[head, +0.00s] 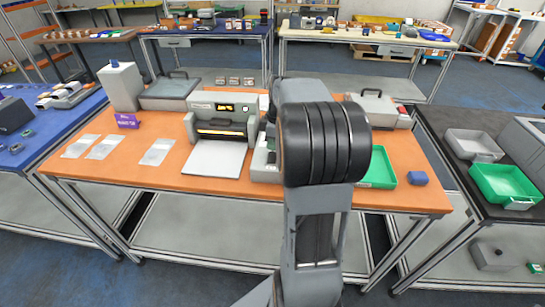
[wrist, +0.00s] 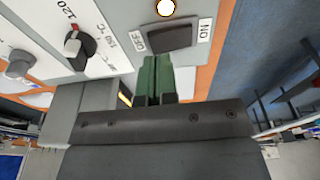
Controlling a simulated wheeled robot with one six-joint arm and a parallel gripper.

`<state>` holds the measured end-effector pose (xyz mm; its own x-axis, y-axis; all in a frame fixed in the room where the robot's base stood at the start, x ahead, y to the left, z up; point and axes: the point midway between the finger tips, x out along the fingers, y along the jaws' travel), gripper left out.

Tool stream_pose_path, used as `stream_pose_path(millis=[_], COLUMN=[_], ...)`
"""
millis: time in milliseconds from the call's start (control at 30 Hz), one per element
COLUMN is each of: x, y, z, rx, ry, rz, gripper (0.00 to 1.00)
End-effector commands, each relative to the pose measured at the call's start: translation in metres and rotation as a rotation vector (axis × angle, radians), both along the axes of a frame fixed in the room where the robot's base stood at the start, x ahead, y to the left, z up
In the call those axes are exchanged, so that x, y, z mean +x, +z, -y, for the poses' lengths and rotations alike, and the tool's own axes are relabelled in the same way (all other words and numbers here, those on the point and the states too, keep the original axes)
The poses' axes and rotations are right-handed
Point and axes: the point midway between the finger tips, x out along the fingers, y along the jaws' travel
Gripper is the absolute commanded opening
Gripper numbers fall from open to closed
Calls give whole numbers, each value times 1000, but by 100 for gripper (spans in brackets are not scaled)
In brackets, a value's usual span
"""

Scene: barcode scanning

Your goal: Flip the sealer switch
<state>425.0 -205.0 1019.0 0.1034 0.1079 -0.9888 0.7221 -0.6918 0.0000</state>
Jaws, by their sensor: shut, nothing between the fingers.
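In the wrist view a dark rocker switch (wrist: 170,36) sits on the sealer's grey panel, between the labels OFF on its left and ON on its right. A round lamp (wrist: 166,7) beside it glows with an orange rim. My gripper (wrist: 159,62) has green fingers, closed together and empty. Their tips are right at the switch's lower edge; I cannot tell whether they touch. In the head view the sealer (head: 222,118) stands on the orange table with a lit display. My arm hides my gripper and the switch there.
A black temperature knob (wrist: 80,44) is left of the switch. On the orange table (head: 80,170) lie flat pouches (head: 156,152) at left. Grey cases (head: 170,92) stand at the back.

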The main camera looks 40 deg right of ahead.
Motion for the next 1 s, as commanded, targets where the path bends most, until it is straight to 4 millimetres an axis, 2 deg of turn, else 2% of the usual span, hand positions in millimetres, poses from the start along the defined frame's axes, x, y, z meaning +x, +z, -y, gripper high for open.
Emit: stream_pose_path(millis=[1000], x=[0], y=[-8], z=[0], rx=[0], ry=[0], rz=[0], gripper=[0])
